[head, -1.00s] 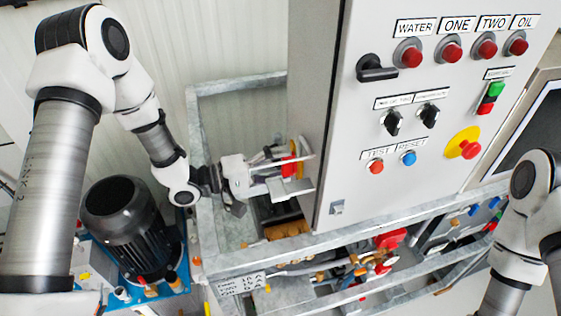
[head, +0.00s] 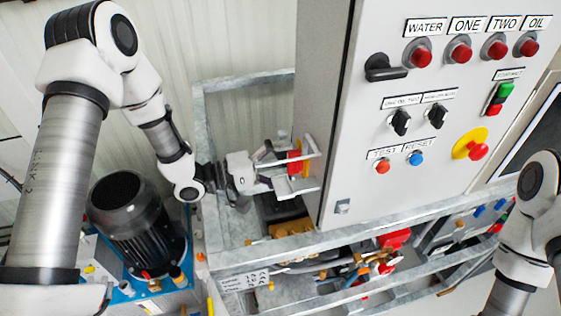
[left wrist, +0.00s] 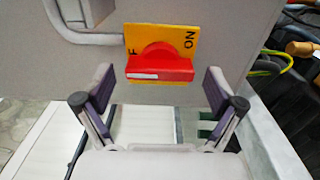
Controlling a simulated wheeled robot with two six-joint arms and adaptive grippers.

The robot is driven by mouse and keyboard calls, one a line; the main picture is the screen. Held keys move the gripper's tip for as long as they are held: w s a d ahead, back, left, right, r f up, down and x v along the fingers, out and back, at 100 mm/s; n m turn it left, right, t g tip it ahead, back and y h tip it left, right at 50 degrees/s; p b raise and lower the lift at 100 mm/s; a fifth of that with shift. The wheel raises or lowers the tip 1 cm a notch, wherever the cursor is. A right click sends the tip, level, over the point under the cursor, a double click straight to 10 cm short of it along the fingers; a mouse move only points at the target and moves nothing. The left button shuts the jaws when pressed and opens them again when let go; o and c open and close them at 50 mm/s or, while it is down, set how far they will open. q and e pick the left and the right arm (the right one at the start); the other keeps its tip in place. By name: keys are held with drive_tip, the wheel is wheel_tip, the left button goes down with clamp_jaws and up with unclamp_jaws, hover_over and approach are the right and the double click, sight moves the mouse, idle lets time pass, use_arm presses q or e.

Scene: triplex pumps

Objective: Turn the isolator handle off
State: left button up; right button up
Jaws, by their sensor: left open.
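The isolator handle (left wrist: 160,65) is a red knob with a white stripe on its left front face. It sits on a yellow plate (left wrist: 182,36) on the grey cabinet side. "ON" reads at the plate's right and an "F" shows at its left; the knob hides part of the plate. In the head view the red handle (head: 294,163) shows between the fingers of my left gripper (head: 312,167). In the left wrist view my left gripper (left wrist: 161,92) is open, its fingertips apart on either side of the handle with gaps visible. My right gripper is out of view.
The grey cabinet (head: 352,190) carries buttons, switches and a black door handle (head: 385,69) on its front. A galvanised frame (head: 290,242) surrounds pipes below. A black motor (head: 125,210) stands at left. A grey conduit (left wrist: 85,36) runs beside the yellow plate.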

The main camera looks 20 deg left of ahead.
use_arm(q)
drive_tip(key=v, duration=1.2)
